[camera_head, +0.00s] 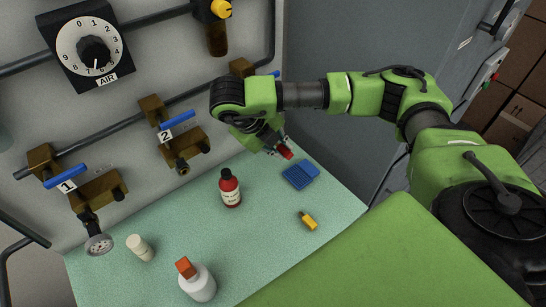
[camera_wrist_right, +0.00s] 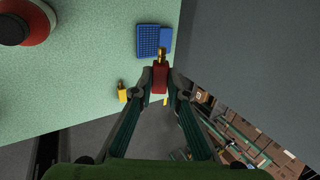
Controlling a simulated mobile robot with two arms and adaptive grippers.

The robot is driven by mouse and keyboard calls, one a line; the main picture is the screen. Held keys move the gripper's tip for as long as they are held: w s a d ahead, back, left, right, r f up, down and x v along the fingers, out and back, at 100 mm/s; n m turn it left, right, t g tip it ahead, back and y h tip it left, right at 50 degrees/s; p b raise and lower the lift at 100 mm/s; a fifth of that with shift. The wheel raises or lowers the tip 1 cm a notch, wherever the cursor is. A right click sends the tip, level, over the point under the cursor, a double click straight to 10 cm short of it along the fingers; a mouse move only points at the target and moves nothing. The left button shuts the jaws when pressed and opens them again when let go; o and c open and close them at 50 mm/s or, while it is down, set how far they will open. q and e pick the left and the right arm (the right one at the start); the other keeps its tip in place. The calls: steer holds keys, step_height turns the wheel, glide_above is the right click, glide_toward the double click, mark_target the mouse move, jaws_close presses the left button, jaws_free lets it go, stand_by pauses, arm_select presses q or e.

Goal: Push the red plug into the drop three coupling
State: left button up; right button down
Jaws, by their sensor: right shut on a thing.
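The red plug (camera_head: 286,152) is held in my right gripper (camera_head: 279,147), above the bench near the blue tray. In the right wrist view the red plug (camera_wrist_right: 160,79) sits between the two closed fingertips of the right gripper (camera_wrist_right: 160,88), its brass end (camera_wrist_right: 161,56) pointing away from the palm. At the third drop on the wall, a brass block (camera_head: 242,67) and part of a blue handle (camera_head: 275,73) show behind my right arm. The drop three coupling itself is hidden by the arm. My left gripper is not in view.
Drops 1 (camera_head: 97,191) and 2 (camera_head: 183,145) are on the wall at left. A dark red bottle (camera_head: 230,189), white bottle (camera_head: 197,283), cream cylinder (camera_head: 139,247), yellow plug (camera_head: 308,221) and blue tray (camera_head: 299,175) stand on the green bench (camera_head: 262,250). A grey cabinet is behind.

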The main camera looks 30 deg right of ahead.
steer(key=shift+w+d, duration=0.1)
steer(key=shift+w, duration=0.9)
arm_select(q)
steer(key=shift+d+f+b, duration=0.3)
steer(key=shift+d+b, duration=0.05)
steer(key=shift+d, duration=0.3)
arm_select(e)
steer(key=w, duration=0.3)
steer(key=shift+w+a, duration=0.15)
steer(key=shift+a, duration=0.05)
arm_select(q)
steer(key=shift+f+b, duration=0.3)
steer(key=shift+b, duration=0.05)
arm_select(e)
steer(key=shift+w, duration=0.2)
arm_select(q)
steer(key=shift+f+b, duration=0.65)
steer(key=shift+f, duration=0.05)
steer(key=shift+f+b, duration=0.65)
steer(key=shift+b, duration=0.05)
arm_select(e)
steer(key=shift+w+a, duration=0.1)
steer(key=shift+w, duration=1.1)
steer(key=shift+w+r, duration=0.15)
steer(key=shift+r, duration=0.05)
